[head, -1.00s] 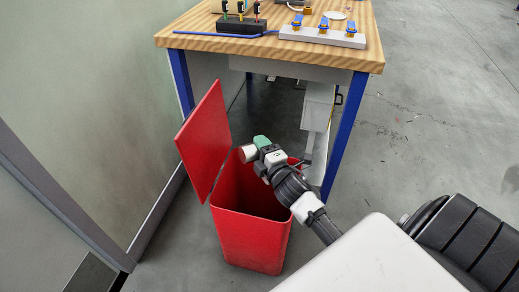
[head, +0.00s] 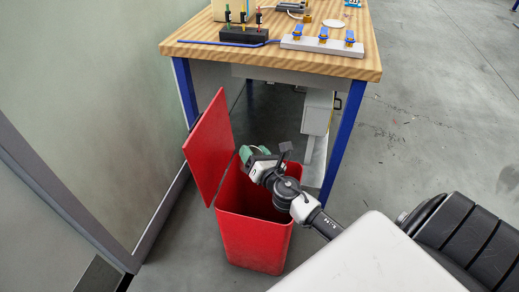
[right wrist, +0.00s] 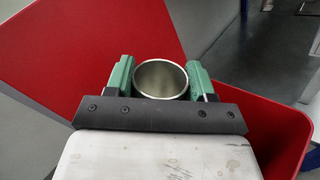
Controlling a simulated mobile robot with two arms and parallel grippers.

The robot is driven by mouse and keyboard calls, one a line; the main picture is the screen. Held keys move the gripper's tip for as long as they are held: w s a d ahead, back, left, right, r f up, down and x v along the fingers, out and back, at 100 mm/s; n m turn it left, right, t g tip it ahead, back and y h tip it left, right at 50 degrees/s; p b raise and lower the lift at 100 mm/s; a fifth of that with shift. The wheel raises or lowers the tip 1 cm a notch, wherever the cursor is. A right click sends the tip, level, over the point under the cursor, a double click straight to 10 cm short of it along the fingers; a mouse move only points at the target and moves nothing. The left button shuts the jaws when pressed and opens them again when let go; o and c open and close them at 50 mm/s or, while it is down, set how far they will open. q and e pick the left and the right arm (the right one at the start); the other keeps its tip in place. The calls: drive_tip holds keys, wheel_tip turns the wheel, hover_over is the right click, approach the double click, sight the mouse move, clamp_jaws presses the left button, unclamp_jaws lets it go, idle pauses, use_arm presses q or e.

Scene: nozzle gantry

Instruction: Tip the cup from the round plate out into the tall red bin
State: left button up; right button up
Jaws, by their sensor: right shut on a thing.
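The tall red bin (head: 256,243) stands on the floor in front of the table, its red lid (head: 208,148) swung up on the left. My right gripper (head: 249,153) is over the bin's opening, near its back rim. In the right wrist view, its green fingers are shut on a metal cup (right wrist: 161,82), one finger on each side. The cup's round mouth faces the wrist camera, and I make out no contents inside. In the head view the cup is mostly hidden by the gripper. A pale round plate (head: 334,26) lies on the table with no cup on it. My left gripper is out of view.
The wooden table (head: 270,60) with blue legs stands behind the bin. It holds a white strip with blue parts (head: 322,44), a black block with coloured pegs (head: 244,34) and a blue rod. A wall is close on the left. Floor on the right is clear.

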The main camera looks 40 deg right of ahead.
drive_tip(key=a+n+p, duration=0.1)
drive_tip(key=n, duration=0.1)
drive_tip(key=a+r+n+p, duration=0.1)
drive_tip(key=n, duration=0.2)
drive_tip(key=shift+w+a, duration=0.1)
drive_tip(key=shift+a, duration=0.1)
drive_tip(key=shift+a+n+p, duration=0.15)
drive_tip(key=shift+n+p, duration=0.15)
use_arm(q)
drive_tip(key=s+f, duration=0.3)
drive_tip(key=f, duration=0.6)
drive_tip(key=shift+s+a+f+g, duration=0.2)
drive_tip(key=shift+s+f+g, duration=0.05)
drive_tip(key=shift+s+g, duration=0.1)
